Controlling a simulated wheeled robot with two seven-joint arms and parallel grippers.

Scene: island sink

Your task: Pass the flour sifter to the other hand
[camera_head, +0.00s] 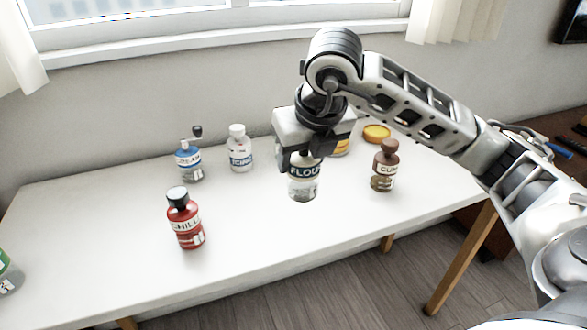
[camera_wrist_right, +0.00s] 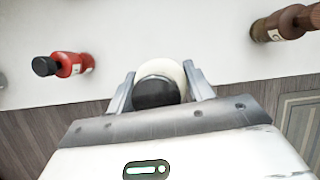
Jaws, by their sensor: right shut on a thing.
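The flour sifter (camera_head: 304,187) is a small jar with a dark label band reading "FLOU". My right gripper (camera_head: 301,160) points down over the table and is shut on its upper part. In the head view the sifter hangs upright and seems to be above the white table. In the right wrist view the sifter (camera_wrist_right: 158,86) shows its dark round top between the two fingers (camera_wrist_right: 160,92). My left gripper is in neither view.
On the white table (camera_head: 120,235) stand a red chilli bottle (camera_head: 186,222), a blue-labelled grinder (camera_head: 189,162), a white bottle (camera_head: 239,150) and a brown bottle (camera_head: 384,168). A yellow-lidded container (camera_head: 376,133) is behind. A green item (camera_head: 8,275) is at the left edge. The table's front middle is clear.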

